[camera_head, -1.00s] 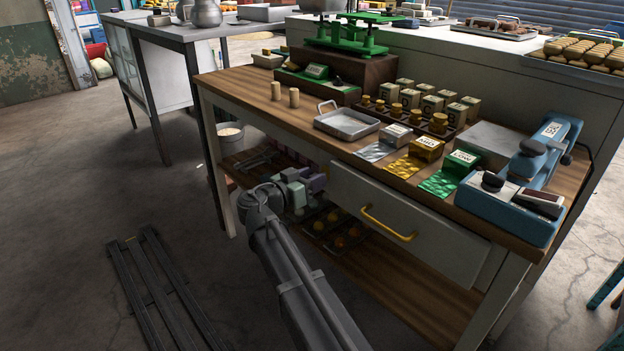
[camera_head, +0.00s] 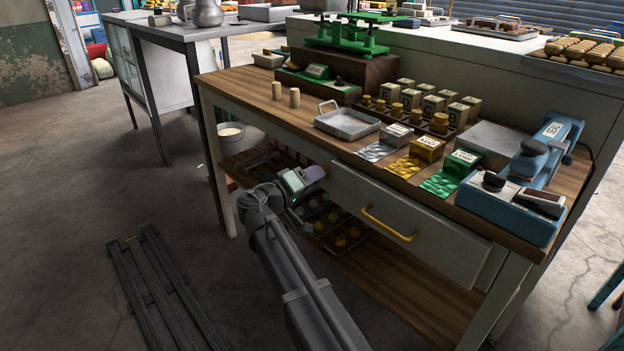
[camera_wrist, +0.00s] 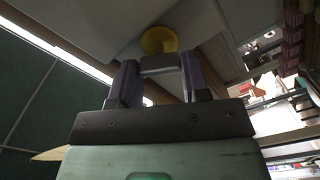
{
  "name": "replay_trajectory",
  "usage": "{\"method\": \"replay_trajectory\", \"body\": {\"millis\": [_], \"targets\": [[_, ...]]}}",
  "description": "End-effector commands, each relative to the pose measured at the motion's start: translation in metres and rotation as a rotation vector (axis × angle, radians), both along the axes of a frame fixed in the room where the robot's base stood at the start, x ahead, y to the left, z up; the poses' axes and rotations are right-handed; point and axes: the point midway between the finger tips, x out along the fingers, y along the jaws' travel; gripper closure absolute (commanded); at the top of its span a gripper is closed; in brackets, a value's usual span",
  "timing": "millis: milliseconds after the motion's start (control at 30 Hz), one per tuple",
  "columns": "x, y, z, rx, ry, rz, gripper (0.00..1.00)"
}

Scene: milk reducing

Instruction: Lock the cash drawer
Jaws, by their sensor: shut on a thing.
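The cash drawer (camera_head: 440,236) is a pale grey front with a yellow bar handle (camera_head: 388,222), under the right part of the wooden table top. My gripper (camera_head: 318,174) is beside the drawer's left end, below the table edge. In the wrist view my gripper (camera_wrist: 155,80) is shut on a small grey piece (camera_wrist: 160,63) between its two fingers. A round yellow disc (camera_wrist: 158,40) shows just past the fingertips, against pale panels. I cannot tell whether it joins the grey piece.
The table top (camera_head: 240,90) holds a metal tray (camera_head: 347,122), coloured packets and a blue sealing device (camera_head: 515,205) above the drawer. A lower shelf (camera_head: 400,290) carries trays of small goods. A dark slatted rack (camera_head: 165,290) lies on the floor at left.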

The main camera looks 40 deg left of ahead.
Motion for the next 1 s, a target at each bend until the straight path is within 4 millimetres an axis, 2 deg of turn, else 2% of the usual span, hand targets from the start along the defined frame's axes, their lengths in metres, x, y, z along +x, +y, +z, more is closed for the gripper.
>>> {"method": "replay_trajectory", "body": {"millis": [500,1000], "targets": [[-0.0005,0.0003,-0.0019,-0.410,0.082,0.000,0.81],[-0.0006,0.0002,-0.0021,-0.536,0.106,0.000,0.81]]}}
